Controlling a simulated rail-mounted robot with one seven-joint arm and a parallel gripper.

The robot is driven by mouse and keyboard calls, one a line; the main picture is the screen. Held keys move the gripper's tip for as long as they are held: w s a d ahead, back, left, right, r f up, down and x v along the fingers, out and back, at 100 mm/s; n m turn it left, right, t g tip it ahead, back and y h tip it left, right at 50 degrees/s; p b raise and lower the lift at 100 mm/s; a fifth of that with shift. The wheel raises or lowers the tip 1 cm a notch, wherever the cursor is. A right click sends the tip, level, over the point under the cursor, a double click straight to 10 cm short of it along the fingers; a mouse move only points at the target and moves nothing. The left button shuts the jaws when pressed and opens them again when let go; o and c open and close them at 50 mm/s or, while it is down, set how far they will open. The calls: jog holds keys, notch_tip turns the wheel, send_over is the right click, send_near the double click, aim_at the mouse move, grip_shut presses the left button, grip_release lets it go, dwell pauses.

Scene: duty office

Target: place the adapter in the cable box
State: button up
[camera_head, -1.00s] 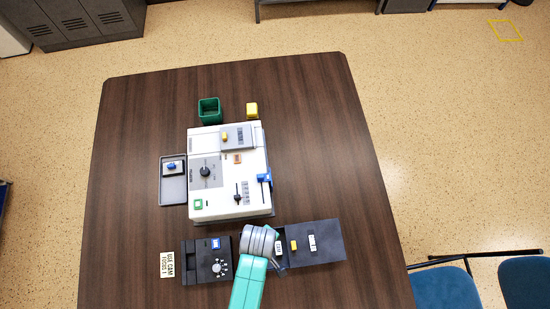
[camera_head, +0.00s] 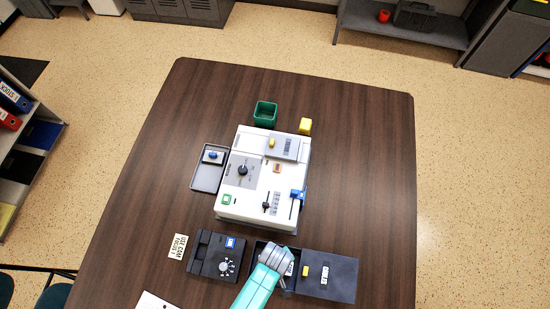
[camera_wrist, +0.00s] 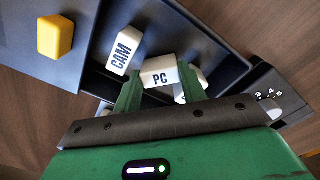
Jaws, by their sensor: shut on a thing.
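My gripper (camera_wrist: 159,88) has green fingers, shut on a white block marked PC (camera_wrist: 160,72), which I take as the adapter. The block is at the opening of a dark box (camera_head: 258,246), the likely cable box, whose lid (camera_head: 343,283) is off to the right. A white block marked CAM (camera_wrist: 124,50) lies in the box beside the held one. Another white block (camera_wrist: 203,80) is partly hidden behind the right finger. I cannot tell whether the PC block rests on the box floor. In the head view my wrist hides most of the opening.
The lid has a yellow knob (camera_wrist: 55,37). Left of the box is a dark dial unit (camera_head: 206,265) with a note card (camera_head: 178,246). A white machine (camera_head: 232,208) stands behind, with a tray (camera_head: 196,182), green bin (camera_head: 265,125) and yellow block (camera_head: 305,126). The table's right side is clear.

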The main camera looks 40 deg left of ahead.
jog(key=shift+f, duration=0.2)
jog(key=o, duration=0.7)
jog(key=shift+r, duration=0.15)
notch_tip(320, 180, up, 12)
jog(key=shift+r+p, duration=0.1)
jog(key=shift+p, duration=0.95)
jog(key=shift+w, duration=0.1)
